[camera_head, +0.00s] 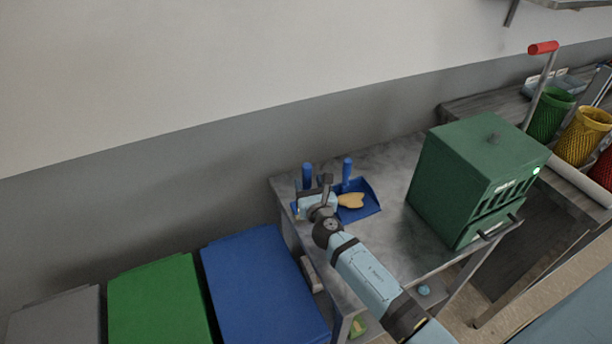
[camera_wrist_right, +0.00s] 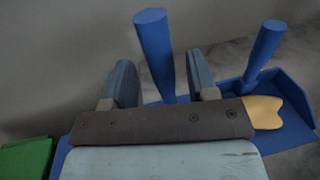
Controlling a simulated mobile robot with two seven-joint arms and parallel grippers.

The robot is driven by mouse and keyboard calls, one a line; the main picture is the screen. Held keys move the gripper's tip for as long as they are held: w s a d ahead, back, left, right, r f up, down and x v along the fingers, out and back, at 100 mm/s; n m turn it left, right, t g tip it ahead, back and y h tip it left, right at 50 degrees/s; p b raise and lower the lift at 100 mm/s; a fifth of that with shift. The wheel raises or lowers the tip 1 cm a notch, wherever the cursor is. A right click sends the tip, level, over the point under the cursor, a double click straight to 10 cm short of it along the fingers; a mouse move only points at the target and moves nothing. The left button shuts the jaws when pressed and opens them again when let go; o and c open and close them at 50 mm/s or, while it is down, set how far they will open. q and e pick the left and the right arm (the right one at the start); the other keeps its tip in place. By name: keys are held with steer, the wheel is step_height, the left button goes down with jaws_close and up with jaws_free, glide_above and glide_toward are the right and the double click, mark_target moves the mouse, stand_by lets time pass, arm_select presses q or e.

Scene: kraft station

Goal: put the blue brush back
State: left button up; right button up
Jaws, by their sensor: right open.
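The blue brush stands at the left end of the grey table, its handle (camera_head: 307,175) upright; in the right wrist view the handle (camera_wrist_right: 154,48) rises between the fingers. Its lower part is hidden behind my gripper. My right gripper (camera_head: 312,186) is open, with one finger on each side of the handle; in its wrist view the fingers (camera_wrist_right: 162,82) show gaps to the handle. A blue dustpan (camera_head: 369,207) with its own upright handle (camera_wrist_right: 264,46) lies just to the right. My left gripper is not in view.
A tan, notched flat piece (camera_head: 351,200) lies in the dustpan. A green metal box (camera_head: 470,180) stands on the table (camera_head: 390,170) to the right. Blue (camera_head: 262,285), green (camera_head: 160,305) and grey (camera_head: 55,318) bins stand left of the table. A wall is behind.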

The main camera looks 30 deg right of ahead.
steer(key=v, duration=0.8)
steer(key=shift+s, duration=0.1)
